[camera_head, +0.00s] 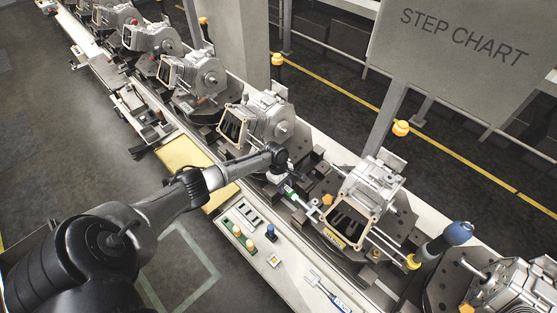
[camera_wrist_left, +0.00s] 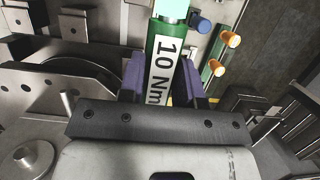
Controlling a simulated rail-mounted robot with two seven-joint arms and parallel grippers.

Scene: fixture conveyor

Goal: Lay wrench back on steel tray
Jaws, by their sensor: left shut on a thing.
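The wrench (camera_head: 299,199) has a green and white handle and a silver shaft. My left gripper (camera_head: 284,183) is shut on its handle, beside the conveyor fixture. In the left wrist view, the green handle (camera_wrist_left: 160,70), labelled "10 Nm", sits between the two dark fingers of the left gripper (camera_wrist_left: 163,90). The wrench's shaft points toward the orange-marked fixture around a grey gearbox housing (camera_head: 372,185). I cannot tell whether the wrench touches anything below it. I cannot clearly make out which surface is the steel tray. My right gripper is not in view.
A blue-topped tool (camera_head: 457,234) stands to the right. More housings (camera_head: 263,118) line the conveyor. A step chart board (camera_head: 465,45) hangs behind.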

